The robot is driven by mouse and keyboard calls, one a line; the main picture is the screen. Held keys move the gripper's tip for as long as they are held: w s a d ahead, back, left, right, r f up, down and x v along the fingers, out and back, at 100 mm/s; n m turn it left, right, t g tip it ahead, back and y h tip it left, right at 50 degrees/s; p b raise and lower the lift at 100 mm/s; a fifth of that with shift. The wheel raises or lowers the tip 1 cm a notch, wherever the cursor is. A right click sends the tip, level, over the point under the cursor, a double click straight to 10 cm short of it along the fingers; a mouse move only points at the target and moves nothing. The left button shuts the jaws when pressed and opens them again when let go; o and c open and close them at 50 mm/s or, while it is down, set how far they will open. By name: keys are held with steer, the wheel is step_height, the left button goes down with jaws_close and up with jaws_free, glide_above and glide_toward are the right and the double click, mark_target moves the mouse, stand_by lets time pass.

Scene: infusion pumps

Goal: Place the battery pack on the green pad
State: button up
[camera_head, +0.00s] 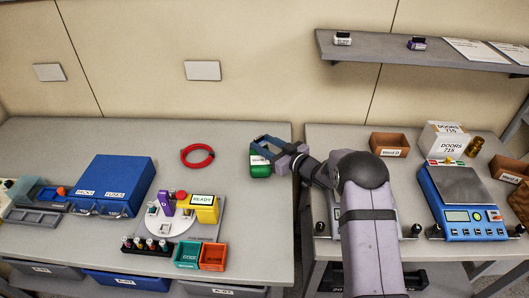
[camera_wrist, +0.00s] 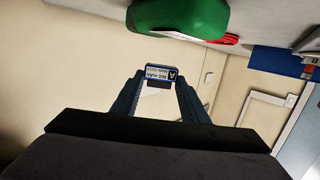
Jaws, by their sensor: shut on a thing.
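The battery pack (camera_wrist: 158,73) is a small dark block with a white label reading "mAh" and "A" in the wrist view. My gripper (camera_wrist: 160,82) is shut on it, one dark blue finger on each side. In the head view my gripper (camera_head: 262,146) is in the air at the right end of the left table, by a green rounded object (camera_head: 260,168) with a white label. I cannot make out the pack in the head view. The green object also shows beyond the fingers in the wrist view (camera_wrist: 185,15). I cannot make out a flat green pad.
A red ring (camera_head: 197,156) lies left of my gripper. A tester with a yellow "READY" box (camera_head: 205,208), a blue case (camera_head: 115,185), a green bin (camera_head: 187,256) and an orange bin (camera_head: 213,257) stand further left. A blue scale (camera_head: 462,203) is on the right table.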

steer(key=shift+f, duration=0.1)
steer(key=shift+f+p, duration=0.55)
steer(key=shift+f, duration=1.4)
steer(key=shift+f, duration=0.2)
steer(key=o, duration=1.1)
steer(key=shift+d+r, duration=0.1)
steer(key=shift+r, duration=0.1)
